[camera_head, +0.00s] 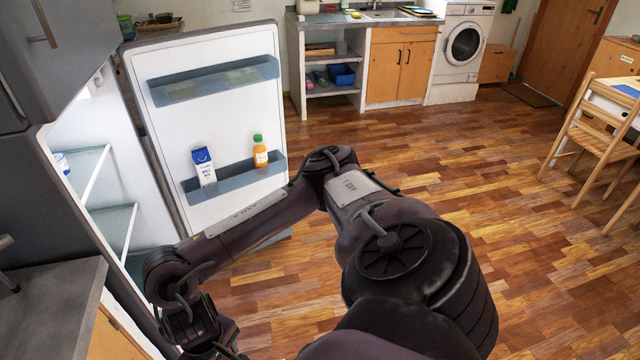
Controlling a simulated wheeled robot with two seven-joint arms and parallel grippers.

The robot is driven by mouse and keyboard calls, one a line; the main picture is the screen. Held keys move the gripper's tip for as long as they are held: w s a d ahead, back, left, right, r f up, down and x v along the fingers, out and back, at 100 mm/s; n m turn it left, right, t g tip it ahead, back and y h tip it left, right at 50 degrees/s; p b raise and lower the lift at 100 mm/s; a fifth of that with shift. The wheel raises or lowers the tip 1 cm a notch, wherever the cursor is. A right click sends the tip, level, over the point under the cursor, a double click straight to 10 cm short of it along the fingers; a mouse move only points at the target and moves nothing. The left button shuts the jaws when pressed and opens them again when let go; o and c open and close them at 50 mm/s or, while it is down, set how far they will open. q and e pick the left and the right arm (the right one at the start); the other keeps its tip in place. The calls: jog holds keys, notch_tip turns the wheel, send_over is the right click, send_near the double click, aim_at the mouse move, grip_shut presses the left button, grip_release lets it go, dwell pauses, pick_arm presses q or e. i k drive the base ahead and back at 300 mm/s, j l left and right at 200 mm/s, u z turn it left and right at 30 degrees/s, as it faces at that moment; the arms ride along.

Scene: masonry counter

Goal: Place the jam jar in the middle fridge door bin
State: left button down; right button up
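The fridge door (225,125) stands open, its inner side facing me. An upper door bin (215,84) holds no standing item. A lower-down door bin (236,180), apparently the middle one, holds a milk carton (203,166) and an orange bottle (260,151) with a green cap, with a gap between them. My arm crosses below it and hides the door's lower part. The arm's wrist bends down at the bottom left, and its gripper is not visible. I see no clear jam jar; a small white and blue container (62,163) sits on a fridge shelf at the left edge.
Glass fridge shelves (88,175) show inside the open fridge. A grey counter (50,300) is at the lower left. A wooden chair (592,135) and table stand at the right. The wooden floor (540,270) between is clear.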

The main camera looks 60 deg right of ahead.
aim_at(245, 180)
jog(key=l+z, duration=0.15)
jog(key=l, duration=0.25)
jog(key=i+l+z, duration=0.15)
jog(key=l, duration=0.25)
jog(key=i+l+z, duration=0.15)
jog(key=l, duration=0.25)
jog(key=i+l+z, duration=0.15)
jog(key=l, duration=0.25)
jog(key=i+l+z, duration=0.2)
jog(key=l, duration=0.15)
jog(key=i+l+z, duration=0.15)
jog(key=l, duration=0.2)
jog(key=i+l, duration=0.2)
jog(key=l, duration=0.2)
jog(key=i+l, duration=0.2)
jog(key=l, duration=0.2)
jog(key=i+l, duration=0.2)
jog(key=l, duration=0.2)
jog(key=i+l, duration=0.25)
jog(key=l, duration=0.2)
jog(key=i+l, duration=0.2)
jog(key=l, duration=0.2)
